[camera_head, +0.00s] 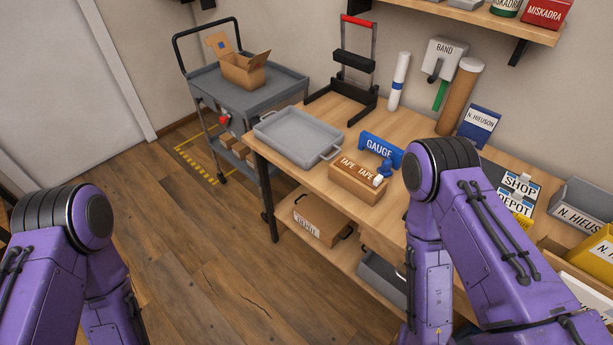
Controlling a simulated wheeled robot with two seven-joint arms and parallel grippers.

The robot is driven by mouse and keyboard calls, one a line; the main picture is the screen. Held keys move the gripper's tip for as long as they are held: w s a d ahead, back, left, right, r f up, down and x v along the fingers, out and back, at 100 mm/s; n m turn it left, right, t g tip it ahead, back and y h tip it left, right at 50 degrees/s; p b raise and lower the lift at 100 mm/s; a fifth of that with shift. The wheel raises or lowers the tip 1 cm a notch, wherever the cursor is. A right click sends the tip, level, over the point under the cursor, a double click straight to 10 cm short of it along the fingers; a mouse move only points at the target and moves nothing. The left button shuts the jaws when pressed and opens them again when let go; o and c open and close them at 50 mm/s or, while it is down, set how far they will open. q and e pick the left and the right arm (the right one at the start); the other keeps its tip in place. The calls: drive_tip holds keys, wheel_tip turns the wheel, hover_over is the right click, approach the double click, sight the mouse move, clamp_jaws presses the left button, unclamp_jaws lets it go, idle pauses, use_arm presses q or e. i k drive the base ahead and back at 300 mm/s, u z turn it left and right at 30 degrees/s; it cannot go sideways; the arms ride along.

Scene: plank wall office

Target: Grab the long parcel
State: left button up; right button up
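No parcel is plainly marked as the long one. The longest cardboard item is a brown tube (460,97), upright at the back of the wooden workbench (318,180). A brown carton (322,219) with a white label lies on the shelf under the bench. A small brown box (357,181) marked TAPE stands on the bench top near the front edge. My purple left arm shows at the lower left and my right arm crosses the right part of the bench. Both grippers are outside the picture.
A grey tray (297,136) sits on the bench's left end. A grey cart (247,92) carries an open carton (243,68). A blue GAUGE block (380,150) and a white tube (399,82) stand on the bench. My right arm hides part of it. Floor at left is clear.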

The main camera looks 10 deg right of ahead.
sight(370, 197)
drive_tip(key=u, duration=0.8)
drive_tip(key=i, duration=0.75)
drive_tip(key=z, duration=1.1)
